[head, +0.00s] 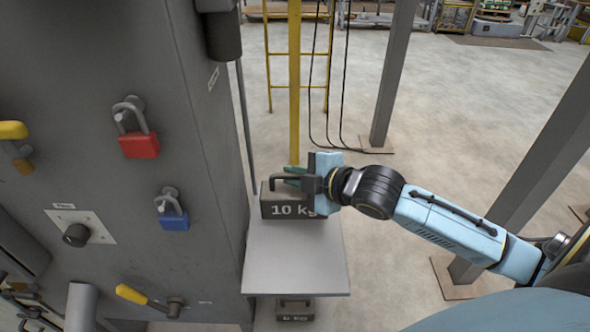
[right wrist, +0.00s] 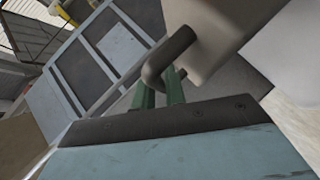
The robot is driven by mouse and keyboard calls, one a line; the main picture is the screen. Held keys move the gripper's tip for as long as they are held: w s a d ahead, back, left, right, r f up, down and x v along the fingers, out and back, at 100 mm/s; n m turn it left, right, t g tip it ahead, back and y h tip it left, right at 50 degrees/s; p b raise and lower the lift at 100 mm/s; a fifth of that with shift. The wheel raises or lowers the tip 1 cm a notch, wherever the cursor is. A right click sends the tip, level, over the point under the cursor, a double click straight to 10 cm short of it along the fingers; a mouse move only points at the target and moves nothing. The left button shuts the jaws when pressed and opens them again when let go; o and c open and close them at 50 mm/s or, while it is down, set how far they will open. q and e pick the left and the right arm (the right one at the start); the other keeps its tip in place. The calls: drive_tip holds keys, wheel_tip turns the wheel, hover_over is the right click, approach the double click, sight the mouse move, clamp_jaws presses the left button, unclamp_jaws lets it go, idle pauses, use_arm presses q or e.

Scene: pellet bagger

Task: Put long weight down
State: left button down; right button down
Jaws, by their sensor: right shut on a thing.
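The right wrist view shows the dark handle (right wrist: 172,55) by the green fingers (right wrist: 160,92), with the weight's body behind. I cannot tell whether the block's underside touches the shelf. My left gripper is not in view.
The grey machine cabinet (head: 190,120) stands close on the left, with a red padlock (head: 139,145), a blue padlock (head: 173,220) and a yellow-handled lever (head: 135,295). A smaller weight (head: 295,309) sits below the shelf. The shelf's front part is bare. A yellow post (head: 294,80) stands behind.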

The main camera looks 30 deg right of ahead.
sight(294, 189)
wheel_tip(294, 189, down, 3)
drive_tip(key=shift+w+f+b, duration=0.1)
drive_tip(key=shift+f+b, duration=0.1)
drive_tip(key=shift+b, duration=0.2)
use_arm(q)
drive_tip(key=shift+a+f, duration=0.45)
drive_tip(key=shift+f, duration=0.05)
use_arm(e)
drive_tip(key=c, duration=1.9)
unclamp_jaws()
drive_tip(key=shift+f, duration=0.25)
drive_tip(key=o, duration=0.4)
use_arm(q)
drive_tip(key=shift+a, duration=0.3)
use_arm(e)
drive_tip(key=shift+o, duration=0.2)
